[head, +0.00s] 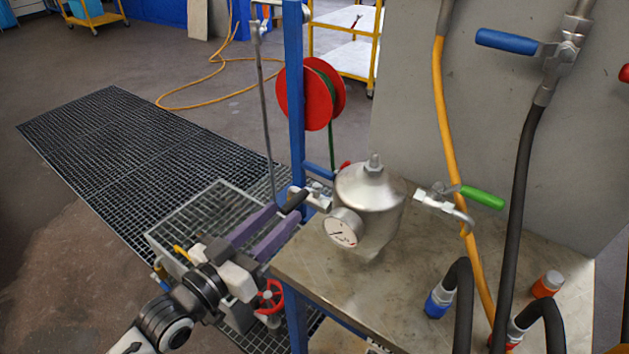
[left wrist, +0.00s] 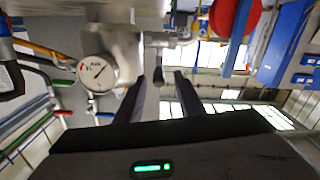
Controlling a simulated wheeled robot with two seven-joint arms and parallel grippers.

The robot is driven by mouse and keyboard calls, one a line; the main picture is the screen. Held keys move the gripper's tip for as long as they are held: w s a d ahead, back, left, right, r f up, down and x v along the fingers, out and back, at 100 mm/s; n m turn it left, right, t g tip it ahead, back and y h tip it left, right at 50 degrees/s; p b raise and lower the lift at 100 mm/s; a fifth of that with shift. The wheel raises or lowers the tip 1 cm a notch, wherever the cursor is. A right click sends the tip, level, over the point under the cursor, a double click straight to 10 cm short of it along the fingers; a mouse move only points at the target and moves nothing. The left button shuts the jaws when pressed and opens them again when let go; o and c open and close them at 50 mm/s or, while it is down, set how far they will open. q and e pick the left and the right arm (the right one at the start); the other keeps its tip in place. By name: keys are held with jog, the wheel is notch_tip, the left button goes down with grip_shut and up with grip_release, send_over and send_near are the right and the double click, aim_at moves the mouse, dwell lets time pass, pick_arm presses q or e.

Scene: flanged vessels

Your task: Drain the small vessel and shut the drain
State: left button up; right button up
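The small vessel (head: 368,205) is a shiny metal pot with a domed lid, standing upright on the metal bench. A round gauge (head: 340,229) faces front; it also shows in the left wrist view (left wrist: 97,71). On its left side is a metal fitting (head: 317,195), with a blue handle (head: 319,170) just behind. On its right side is a valve with a green handle (head: 483,197). My left gripper (head: 297,208) has purple fingers that are apart, close to the left fitting. Nothing is clearly held. Which valve is the drain I cannot tell. My right gripper is out of view.
The bench top (head: 405,285) bears hoses with blue and orange couplings at right. A blue post (head: 295,95) and red hose reel (head: 304,94) stand behind my left gripper. A red handwheel (head: 270,297) sits below it. Floor grating (head: 110,140) lies at left.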

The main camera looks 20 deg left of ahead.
aim_at(307, 191)
pick_arm(q)
jog(key=x, duration=0.9)
jog(key=shift+w+d, duration=0.1)
jog(key=shift+d, duration=0.1)
jog(key=shift+c, duration=0.5)
grip_shut()
